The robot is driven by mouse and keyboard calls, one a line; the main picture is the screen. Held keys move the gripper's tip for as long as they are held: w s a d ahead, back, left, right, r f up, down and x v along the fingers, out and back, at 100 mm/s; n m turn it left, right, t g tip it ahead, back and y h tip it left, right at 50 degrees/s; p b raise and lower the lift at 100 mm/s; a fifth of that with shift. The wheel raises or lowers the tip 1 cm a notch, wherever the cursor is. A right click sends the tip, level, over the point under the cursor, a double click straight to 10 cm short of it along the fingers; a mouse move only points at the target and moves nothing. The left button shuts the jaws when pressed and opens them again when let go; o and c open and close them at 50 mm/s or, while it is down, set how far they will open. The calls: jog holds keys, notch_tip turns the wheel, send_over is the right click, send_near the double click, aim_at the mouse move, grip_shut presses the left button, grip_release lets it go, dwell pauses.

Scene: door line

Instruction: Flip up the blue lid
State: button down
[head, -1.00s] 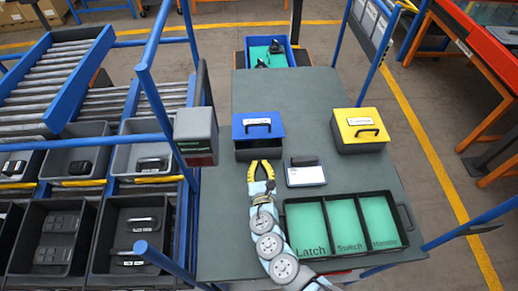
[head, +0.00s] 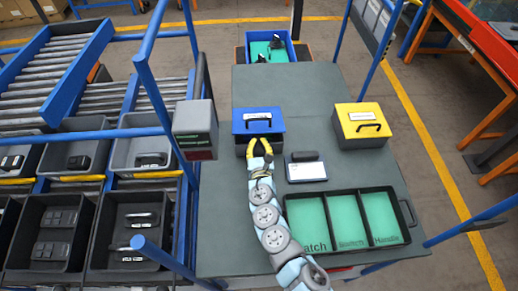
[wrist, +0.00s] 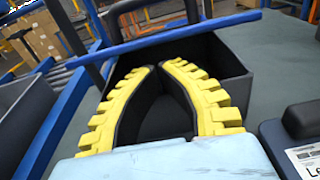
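The blue lid (head: 258,119) sits on a dark grey box on the table and looks closed in the head view. It has a white label and a black handle (head: 258,124). My gripper (head: 258,142) is at the front of this box, just below the lid's near edge. In the wrist view, my yellow-padded fingers (wrist: 165,64) point at the dark box (wrist: 215,62), with a small gap between their tips and nothing between them. The lid's edge (wrist: 170,38) shows there as a blue bar just beyond the tips. I cannot tell whether they touch it.
A yellow-lidded box (head: 362,122) stands to the right. A black tray (head: 412,210) with green compartments is at the table's front right. A grey box on a post (head: 195,128) stands left.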

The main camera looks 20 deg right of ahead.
jog(key=shift+b+x, duration=0.4)
jog(key=shift+x, duration=1.1)
